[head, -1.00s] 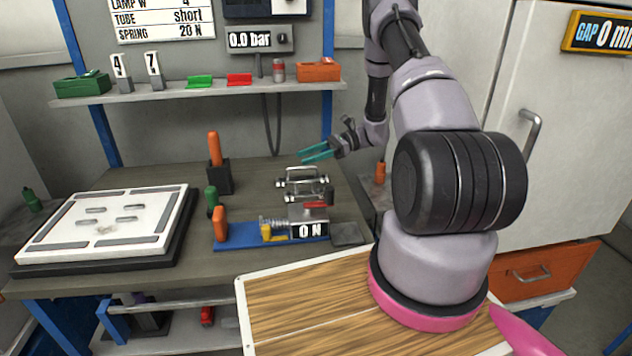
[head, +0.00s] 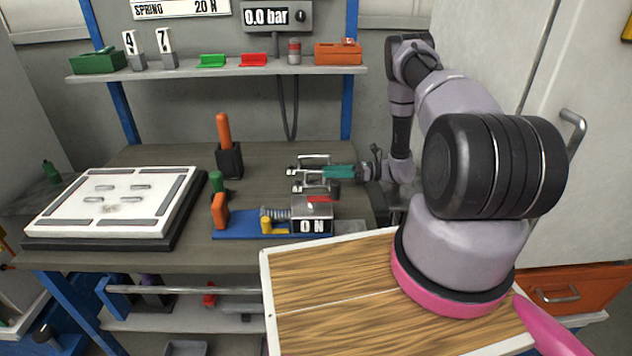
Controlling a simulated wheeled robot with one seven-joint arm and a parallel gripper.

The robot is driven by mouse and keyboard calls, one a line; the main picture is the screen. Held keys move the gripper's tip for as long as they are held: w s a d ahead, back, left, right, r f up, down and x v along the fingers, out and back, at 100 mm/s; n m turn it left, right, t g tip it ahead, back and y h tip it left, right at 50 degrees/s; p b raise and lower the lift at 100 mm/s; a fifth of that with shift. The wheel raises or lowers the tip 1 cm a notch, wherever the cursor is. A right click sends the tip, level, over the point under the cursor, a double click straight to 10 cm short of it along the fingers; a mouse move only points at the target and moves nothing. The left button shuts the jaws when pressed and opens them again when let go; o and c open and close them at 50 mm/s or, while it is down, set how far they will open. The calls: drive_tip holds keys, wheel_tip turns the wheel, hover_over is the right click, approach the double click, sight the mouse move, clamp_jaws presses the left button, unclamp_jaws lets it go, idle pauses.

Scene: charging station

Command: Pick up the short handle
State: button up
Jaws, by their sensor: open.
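Which one is the short handle is not clear from the picture.
A white board (head: 115,202) lies at left. A shelf (head: 200,72) with bins runs above. The bench's back left is clear.

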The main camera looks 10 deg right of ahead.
sight(318, 172)
drive_tip(key=a, duration=0.4)
drive_tip(key=shift+w+a, duration=0.25)
drive_tip(key=shift+w, duration=0.15)
clamp_jaws()
idle(1.0)
